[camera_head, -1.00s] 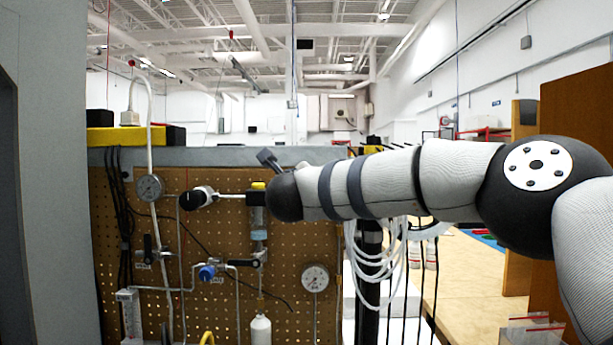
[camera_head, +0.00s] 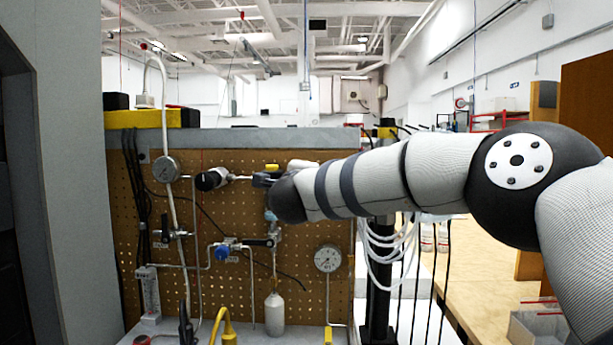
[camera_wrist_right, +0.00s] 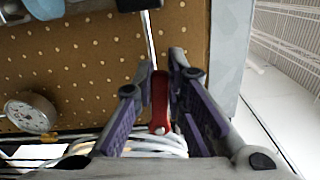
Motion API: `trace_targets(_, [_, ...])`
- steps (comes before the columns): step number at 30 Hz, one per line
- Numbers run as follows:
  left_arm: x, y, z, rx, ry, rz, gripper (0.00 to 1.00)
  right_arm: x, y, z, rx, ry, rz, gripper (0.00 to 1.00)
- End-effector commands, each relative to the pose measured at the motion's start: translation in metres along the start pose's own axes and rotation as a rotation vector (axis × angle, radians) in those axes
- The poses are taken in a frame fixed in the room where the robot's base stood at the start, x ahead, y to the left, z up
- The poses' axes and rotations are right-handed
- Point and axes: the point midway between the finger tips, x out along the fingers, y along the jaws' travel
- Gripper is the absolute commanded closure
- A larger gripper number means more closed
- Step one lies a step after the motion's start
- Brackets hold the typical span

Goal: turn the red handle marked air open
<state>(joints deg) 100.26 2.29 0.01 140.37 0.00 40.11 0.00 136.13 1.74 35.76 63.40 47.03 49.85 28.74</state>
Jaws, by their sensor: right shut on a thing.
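The red handle (camera_wrist_right: 159,100) shows in the right wrist view between the purple-padded fingers of my right gripper (camera_wrist_right: 160,85), which are shut on it. A thin metal tube (camera_wrist_right: 149,38) runs up from behind the handle. My left gripper is in neither current view.
Gauges (camera_head: 166,169) (camera_head: 328,258), a blue knob (camera_head: 222,252), black valve handles (camera_head: 262,242) and tubing crowd the pegboard. A white bottle (camera_head: 274,313) hangs below. White hoses (camera_head: 378,250) hang at the board's right edge. A wooden table (camera_head: 490,275) stands at right.

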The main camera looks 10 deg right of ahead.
Motion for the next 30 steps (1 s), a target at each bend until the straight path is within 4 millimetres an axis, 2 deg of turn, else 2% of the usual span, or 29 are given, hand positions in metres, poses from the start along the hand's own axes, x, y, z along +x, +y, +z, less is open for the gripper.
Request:
trace_targets(16, [0.0001, 0.0000, 0.0000, 0.000, 0.000, 0.000, 0.67, 0.0003, 0.0017, -0.0006, -0.022, 0.002, 0.001, 1.00])
trace_targets(17, [0.0001, 0.0000, 0.0001, 0.000, 0.000, 0.000, 0.67, 0.0003, 0.0017, -0.0006, -0.022, 0.002, 0.001, 0.83])
trace_targets(19, [0.0001, 0.0000, 0.0001, 0.000, 0.000, 0.000, 0.67, 0.0003, 0.0016, -0.0006, -0.022, 0.001, 0.001, 0.67])
trace_targets(30, [0.0000, -0.0001, -0.0001, 0.000, 0.000, 0.000, 0.67, -0.0048, 0.0008, 0.0001, -0.022, 0.000, 0.001, 0.67])
